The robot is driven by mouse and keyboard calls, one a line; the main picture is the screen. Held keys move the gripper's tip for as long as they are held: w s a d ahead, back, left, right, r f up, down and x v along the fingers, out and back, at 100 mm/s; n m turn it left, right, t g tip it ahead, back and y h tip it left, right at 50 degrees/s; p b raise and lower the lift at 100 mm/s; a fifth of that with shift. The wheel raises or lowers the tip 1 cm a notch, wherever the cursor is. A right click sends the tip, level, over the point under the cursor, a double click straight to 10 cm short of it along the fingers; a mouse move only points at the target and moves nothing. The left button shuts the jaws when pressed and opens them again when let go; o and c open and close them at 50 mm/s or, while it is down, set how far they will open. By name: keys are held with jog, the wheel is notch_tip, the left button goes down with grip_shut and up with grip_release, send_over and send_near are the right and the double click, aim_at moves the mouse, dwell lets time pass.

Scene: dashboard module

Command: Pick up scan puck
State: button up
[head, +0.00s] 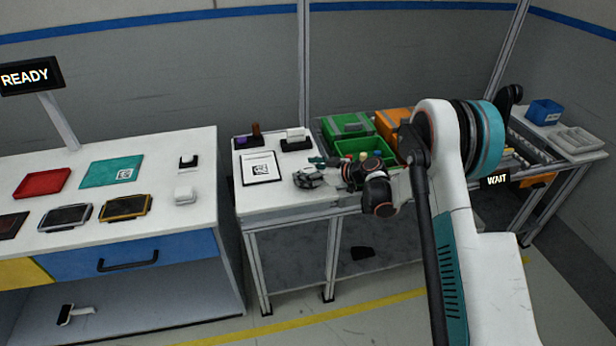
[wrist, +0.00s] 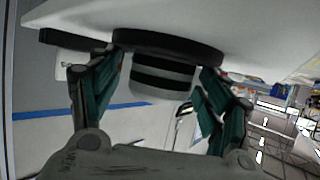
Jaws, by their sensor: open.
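In the wrist view, which looks upside down, the scan puck (wrist: 160,84) appears as a round pale grey body with a dark band. It stands on a wide black round base (wrist: 168,46) on the white tabletop. My gripper (wrist: 162,64) is open, with one teal finger on each side of the puck. I cannot tell whether either finger touches it. In the head view my gripper (head: 310,174) is low over the front of the middle table (head: 285,200). There the puck is too small and too covered by the fingers to make out clearly.
A framed label sheet (head: 261,168) lies left of my gripper. A white piece on a black base (head: 296,138) and a dark tray with a brown item (head: 254,138) stand behind. Green bins (head: 352,146) are close on the right.

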jog(key=c, duration=1.2)
jog(key=shift+r, duration=0.15)
jog(key=shift+c, duration=0.2)
